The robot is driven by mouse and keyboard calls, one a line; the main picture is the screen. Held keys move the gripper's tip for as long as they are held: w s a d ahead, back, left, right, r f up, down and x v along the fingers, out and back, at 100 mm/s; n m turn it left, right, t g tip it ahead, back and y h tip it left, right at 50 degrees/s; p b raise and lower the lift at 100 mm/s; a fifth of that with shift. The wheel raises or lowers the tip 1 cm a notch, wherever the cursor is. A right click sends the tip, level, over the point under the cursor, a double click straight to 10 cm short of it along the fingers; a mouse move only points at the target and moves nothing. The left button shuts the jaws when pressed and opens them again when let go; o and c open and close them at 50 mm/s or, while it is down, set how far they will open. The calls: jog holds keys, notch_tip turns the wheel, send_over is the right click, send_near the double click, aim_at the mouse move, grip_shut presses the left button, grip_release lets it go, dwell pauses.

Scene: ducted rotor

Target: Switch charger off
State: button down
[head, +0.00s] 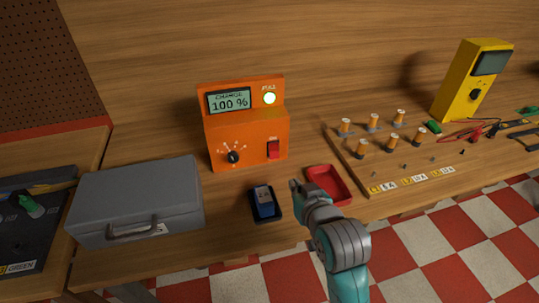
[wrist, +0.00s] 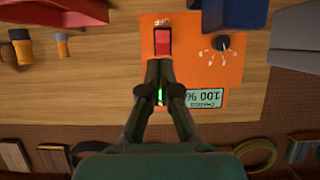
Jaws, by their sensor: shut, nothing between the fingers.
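The orange charger (head: 222,137) stands upright on the wooden bench, against the back boards. Its display (head: 229,100) reads CHARGE 100 %, and the round FULL lamp (head: 269,98) is lit. A red rocker switch (head: 273,149) sits low on its right front, with a dial (head: 233,157) to the left. My gripper (head: 294,186) is in front of the charger, below and right of the switch. In the wrist view my gripper (wrist: 160,62) is shut and empty, its fingertips lined up with the red switch (wrist: 163,41). Whether they touch it I cannot tell.
A blue battery (head: 264,201) sits in a dark holder in front of the charger. A red tray (head: 343,187) lies beside my gripper. A grey case (head: 140,200) stands left; a board with several posts (head: 362,146) and a yellow meter (head: 463,90) stand right.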

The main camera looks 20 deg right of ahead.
aim_at(275, 155)
jog(key=shift+w+a+r, duration=0.25)
jog(key=shift+w+r, duration=0.75)
jog(key=shift+w, duration=0.05)
jog(key=x, duration=1.3)
jog(key=shift+w+f, duration=0.1)
jog(key=shift+f, duration=0.1)
jog(key=shift+w+f, duration=0.15)
jog(key=shift+w, duration=0.1)
jog(key=shift+w+f, duration=0.2)
jog(key=shift+w, duration=0.05)
jog(key=shift+r, duration=0.15)
